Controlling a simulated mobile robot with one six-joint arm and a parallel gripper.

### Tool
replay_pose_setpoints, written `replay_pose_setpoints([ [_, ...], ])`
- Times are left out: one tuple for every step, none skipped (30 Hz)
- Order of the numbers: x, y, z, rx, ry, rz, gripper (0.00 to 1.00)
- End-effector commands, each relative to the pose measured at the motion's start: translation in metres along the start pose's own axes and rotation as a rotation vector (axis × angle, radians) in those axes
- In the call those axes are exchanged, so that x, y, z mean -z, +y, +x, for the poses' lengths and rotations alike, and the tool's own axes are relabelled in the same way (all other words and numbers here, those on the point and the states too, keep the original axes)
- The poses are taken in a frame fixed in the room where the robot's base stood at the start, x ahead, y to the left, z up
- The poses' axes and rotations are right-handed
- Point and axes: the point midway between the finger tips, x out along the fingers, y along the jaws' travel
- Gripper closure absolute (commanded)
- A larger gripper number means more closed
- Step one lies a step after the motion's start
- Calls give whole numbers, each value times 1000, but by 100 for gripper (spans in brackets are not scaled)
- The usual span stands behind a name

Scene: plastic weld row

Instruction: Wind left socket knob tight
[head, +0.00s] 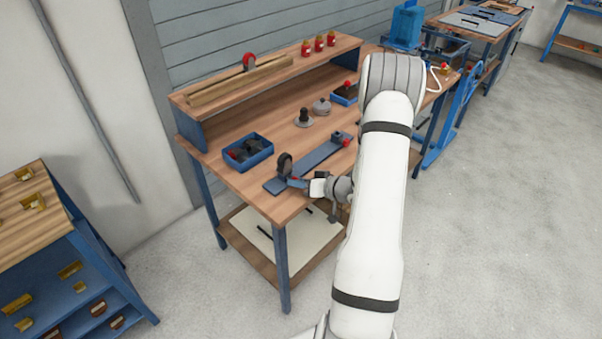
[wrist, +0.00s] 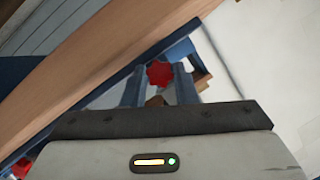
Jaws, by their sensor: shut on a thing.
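A long blue plate (head: 315,165) lies along the front of the workbench, with a dark upright socket (head: 284,164) at its left end. A second dark socket (head: 338,136) with a red knob (head: 346,142) stands at its right end. My gripper (head: 297,183) reaches in from the right, low against the left socket. In the wrist view a red lobed knob (wrist: 158,74) sits between the two blue fingers of my gripper (wrist: 159,78), which is shut on it. The left knob is hidden in the head view. How tight it is cannot be seen.
A blue bin (head: 248,151) with dark parts stands left of the plate. Grey round parts (head: 303,118) and another small bin (head: 345,94) stand behind it. A raised shelf (head: 270,78) runs along the back. The floor (head: 480,240) at right is clear.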

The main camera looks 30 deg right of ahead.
Motion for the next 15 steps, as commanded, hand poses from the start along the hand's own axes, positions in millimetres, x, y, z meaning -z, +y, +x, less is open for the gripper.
replay_pose_setpoints([
  [6,1,-2,7,8,27,97],
  [6,1,-2,15,8,44,97],
  [6,1,-2,25,8,67,97],
  [6,2,-1,32,8,82,97],
  [6,2,-1,38,8,96,97],
  [6,2,-1,45,8,114,97],
  [5,2,-1,49,8,126,97],
  [5,3,-1,54,9,137,97],
  [5,3,-1,60,9,151,97],
  [5,3,-1,64,9,159,97],
  [5,3,-1,68,9,166,97],
  [5,3,-1,71,9,175,97],
  [5,3,-1,74,9,181,97],
  [5,3,-1,75,9,185,97],
  [5,4,0,77,9,191,97],
])
